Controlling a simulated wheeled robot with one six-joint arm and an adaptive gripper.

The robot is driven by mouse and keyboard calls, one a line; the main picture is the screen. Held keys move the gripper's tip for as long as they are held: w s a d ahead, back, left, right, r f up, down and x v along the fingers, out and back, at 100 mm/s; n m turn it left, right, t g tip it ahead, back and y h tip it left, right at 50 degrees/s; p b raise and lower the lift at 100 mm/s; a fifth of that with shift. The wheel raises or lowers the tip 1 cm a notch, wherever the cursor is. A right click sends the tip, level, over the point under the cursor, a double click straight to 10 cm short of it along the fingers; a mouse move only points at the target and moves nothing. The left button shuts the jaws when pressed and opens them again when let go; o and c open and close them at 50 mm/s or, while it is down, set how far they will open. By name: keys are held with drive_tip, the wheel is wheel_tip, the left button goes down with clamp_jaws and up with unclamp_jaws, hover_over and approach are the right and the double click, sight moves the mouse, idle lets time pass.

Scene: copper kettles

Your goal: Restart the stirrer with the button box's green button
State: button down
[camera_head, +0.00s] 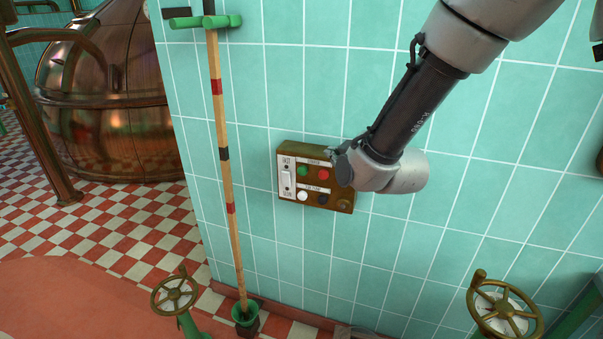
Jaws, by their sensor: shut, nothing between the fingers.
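The button box (316,199) is a brown, brassy box fixed to the tiled wall, near the middle of the view. Its green button (303,171) is at the upper row's left, with a red button (323,174) to its right. A white button (302,196) and a dark button (322,198) sit in the lower row. A white switch plate (287,180) is on the left side. My gripper (341,162) is shut and empty at the box's upper right, right of the red button. It hides part of the box's right side. Whether it touches the box I cannot tell.
A wooden pole (226,165) with coloured bands stands left of the box, its foot in a green holder (246,318). Brass handwheels stand at lower left (174,296) and lower right (503,310). A copper kettle (105,95) is at the far left. The wall below the box is clear.

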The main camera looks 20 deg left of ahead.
sight(302, 171)
drive_tip(key=s+a+f+n+t+y, duration=0.1)
drive_tip(key=s+a+f+n+y, duration=0.2)
drive_tip(key=s+a+f, duration=0.4)
drive_tip(key=s+a+n, duration=0.1)
drive_tip(key=s+a, duration=0.1)
drive_tip(key=a, duration=0.2)
drive_tip(key=shift+s+f+n+t, duration=0.15)
drive_tip(key=shift+s+n+t, duration=0.1)
drive_tip(key=shift+n+t, duration=0.15)
drive_tip(key=shift+w+a, duration=0.1)
drive_tip(key=shift+w+d, duration=0.2)
drive_tip(key=shift+w, duration=2)
drive_tip(key=shift+w+d, duration=0.15)
drive_tip(key=shift+w, duration=2)
drive_tip(key=shift+w, duration=0.1)
drive_tip(key=shift+w, duration=0.3)
